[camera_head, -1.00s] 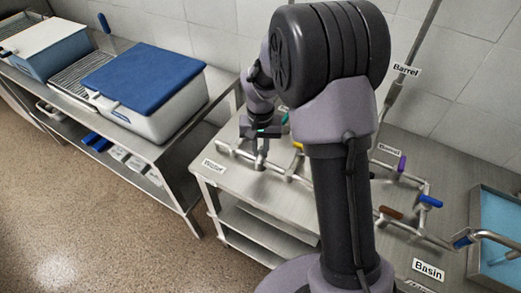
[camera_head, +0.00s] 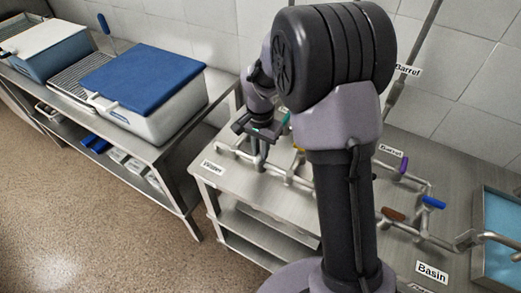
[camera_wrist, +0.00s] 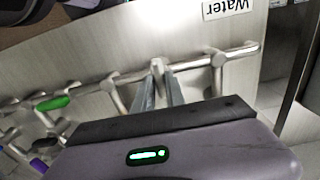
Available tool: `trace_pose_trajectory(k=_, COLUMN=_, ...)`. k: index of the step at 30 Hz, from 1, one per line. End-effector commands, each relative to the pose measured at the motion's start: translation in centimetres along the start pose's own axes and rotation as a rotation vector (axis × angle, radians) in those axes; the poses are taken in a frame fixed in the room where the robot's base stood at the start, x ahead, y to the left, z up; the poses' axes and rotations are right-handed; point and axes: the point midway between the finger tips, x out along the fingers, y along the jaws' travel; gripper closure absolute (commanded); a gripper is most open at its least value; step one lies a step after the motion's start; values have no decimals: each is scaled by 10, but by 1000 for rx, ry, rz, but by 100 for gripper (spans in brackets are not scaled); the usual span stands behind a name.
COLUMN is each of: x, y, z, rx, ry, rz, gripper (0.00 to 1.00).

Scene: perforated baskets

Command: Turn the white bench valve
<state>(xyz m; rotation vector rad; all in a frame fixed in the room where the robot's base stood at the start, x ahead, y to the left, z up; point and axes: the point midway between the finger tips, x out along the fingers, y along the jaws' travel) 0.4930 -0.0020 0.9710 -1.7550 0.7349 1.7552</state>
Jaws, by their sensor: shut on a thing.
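The white bench valve (camera_wrist: 157,68) sits on the pipe by the "Water" label. In the wrist view its pale handle shows between the fingertips of my gripper (camera_wrist: 160,88), which is shut on it. In the head view my gripper (camera_head: 259,160) points down at the left end of the bench pipes, and the valve there is too small and covered to make out.
The "Water" label (camera_head: 212,167) lies at the bench's left end. Nearby are a green handle (camera_wrist: 53,103), a purple handle (camera_head: 403,165), a blue handle (camera_head: 433,202) and a brown handle (camera_head: 394,214). A basin (camera_head: 478,235) stands at right. My arm hides the bench's middle.

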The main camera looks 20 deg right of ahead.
Motion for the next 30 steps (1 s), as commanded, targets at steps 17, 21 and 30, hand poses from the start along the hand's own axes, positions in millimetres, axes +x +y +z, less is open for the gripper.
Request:
trace_pose_trajectory(k=17, x=-1, y=0, z=0, rx=3, ry=1, rz=-1, gripper=63)
trace_pose_trajectory(k=21, x=0, y=0, z=0, rx=3, ry=1, rz=-1, gripper=63)
trace_pose_trajectory(k=30, x=-57, y=-1, z=-1, rx=3, ry=3, rz=-4, gripper=63)
